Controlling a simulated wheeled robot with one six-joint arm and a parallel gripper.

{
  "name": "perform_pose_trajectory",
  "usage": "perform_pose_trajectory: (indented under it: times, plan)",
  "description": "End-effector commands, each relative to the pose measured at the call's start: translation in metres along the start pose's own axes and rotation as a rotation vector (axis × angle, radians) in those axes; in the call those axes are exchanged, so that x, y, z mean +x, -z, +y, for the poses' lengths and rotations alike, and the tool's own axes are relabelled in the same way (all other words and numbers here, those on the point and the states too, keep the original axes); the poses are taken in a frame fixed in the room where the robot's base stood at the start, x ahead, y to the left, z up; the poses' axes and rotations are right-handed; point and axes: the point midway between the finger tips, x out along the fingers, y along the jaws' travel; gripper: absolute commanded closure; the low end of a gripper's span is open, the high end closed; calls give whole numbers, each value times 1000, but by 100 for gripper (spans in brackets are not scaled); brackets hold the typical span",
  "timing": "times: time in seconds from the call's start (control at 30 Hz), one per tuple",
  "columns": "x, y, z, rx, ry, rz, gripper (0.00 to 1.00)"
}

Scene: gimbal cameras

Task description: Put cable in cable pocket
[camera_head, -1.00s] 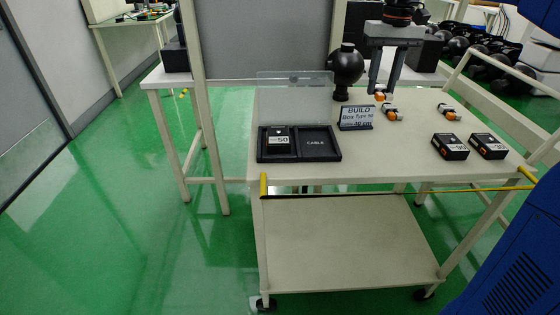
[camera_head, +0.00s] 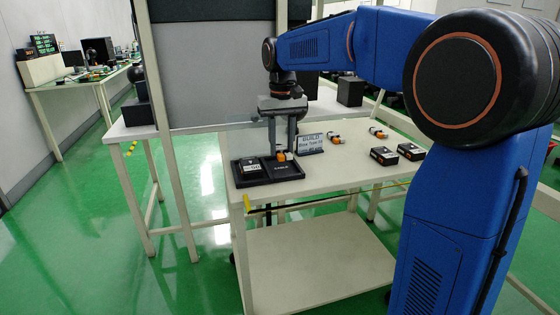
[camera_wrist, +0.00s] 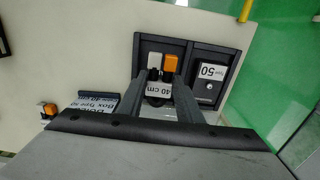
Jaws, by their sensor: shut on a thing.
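My gripper (camera_head: 283,151) is shut on a cable (camera_head: 284,156) with orange and white ends. In the wrist view the orange connector (camera_wrist: 171,62) and a white "40 cm" tag (camera_wrist: 158,93) show between the fingers. The cable is at the right compartment of the black two-part tray (camera_head: 252,183), marked CABLE (camera_head: 282,170). I cannot tell whether it touches the compartment floor. The left compartment holds a black box labelled 50 (camera_head: 252,168), also seen in the wrist view (camera_wrist: 210,76).
A sign (camera_head: 311,145) reading "BUILD Box Type 50, 40 cm" stands right of the tray. Two other cables (camera_head: 335,139) (camera_head: 377,133) and two black boxes (camera_head: 384,156) (camera_head: 411,151) lie farther right on the white table (camera_head: 340,174). A clear panel rises behind the tray.

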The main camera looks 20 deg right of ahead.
Motion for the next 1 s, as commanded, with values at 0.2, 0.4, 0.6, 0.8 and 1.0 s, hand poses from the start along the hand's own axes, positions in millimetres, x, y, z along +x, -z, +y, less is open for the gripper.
perform_pose_trajectory:
  times: [0.2, 0.4, 0.6, 0.8, 1.0]
  plan:
    - [14, 0, 0, 0, 0, 0, 90]
    - [39, 0, 0, 0, 0, -1, 90]
    - [45, 0, 0, 0, 0, 1, 90]
    - [47, 0, 0, -1, 0, 0, 90]
    - [48, 0, 0, 0, 0, 1, 60]
